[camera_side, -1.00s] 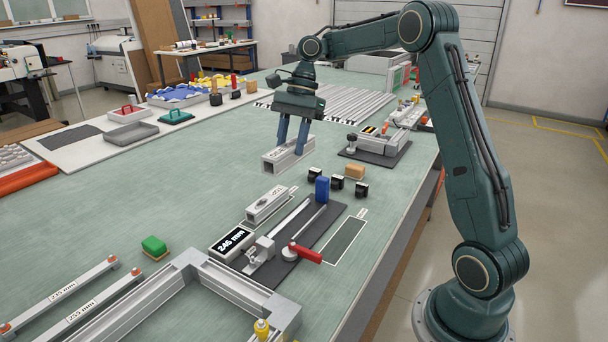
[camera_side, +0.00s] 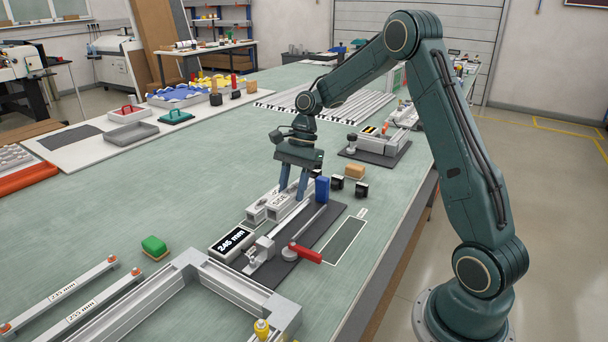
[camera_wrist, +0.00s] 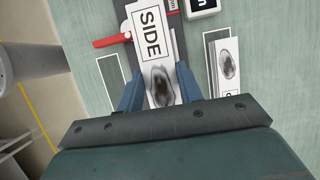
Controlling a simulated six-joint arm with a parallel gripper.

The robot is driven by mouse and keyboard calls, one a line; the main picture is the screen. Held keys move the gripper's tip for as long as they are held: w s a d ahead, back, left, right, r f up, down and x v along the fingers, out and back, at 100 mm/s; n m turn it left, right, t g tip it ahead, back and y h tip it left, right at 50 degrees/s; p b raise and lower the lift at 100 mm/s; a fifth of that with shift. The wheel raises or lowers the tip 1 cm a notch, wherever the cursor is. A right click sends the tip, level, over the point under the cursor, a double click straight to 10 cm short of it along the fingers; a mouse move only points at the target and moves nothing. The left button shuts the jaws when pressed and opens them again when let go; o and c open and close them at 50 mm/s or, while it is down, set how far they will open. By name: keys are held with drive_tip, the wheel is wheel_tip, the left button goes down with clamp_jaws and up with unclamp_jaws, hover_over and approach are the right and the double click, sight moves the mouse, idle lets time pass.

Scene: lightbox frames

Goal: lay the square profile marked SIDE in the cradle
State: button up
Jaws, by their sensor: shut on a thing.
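My gripper (camera_side: 294,190) is shut on the square profile marked SIDE (camera_side: 279,205), its fingers on both sides. In the wrist view the profile (camera_wrist: 151,35) points away from the gripper (camera_wrist: 158,92), with its SIDE label up and a dark oval patch near the fingers. The cradle appears to be the dark-based fixture (camera_side: 283,272) with rails, a blue block (camera_side: 322,189) and a red handle (camera_side: 306,254). The profile is over or beside its far left part; I cannot tell the gap beneath. The profile hides much of the fixture in the wrist view.
A second, similar profile (camera_side: 257,210) lies just left of the held one; it also shows in the wrist view (camera_wrist: 228,75). A display (camera_side: 231,242) reads 246 mm. Black blocks (camera_side: 361,188) and an orange block (camera_side: 355,171) stand behind.

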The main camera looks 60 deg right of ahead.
sight(295, 188)
drive_tip(key=shift+f, duration=1.7)
drive_tip(key=shift+f, duration=2.15)
drive_tip(key=shift+f, duration=0.15)
drive_tip(key=o, duration=1.1)
drive_tip(key=shift+c, duration=0.2)
drive_tip(key=v, duration=1.2)
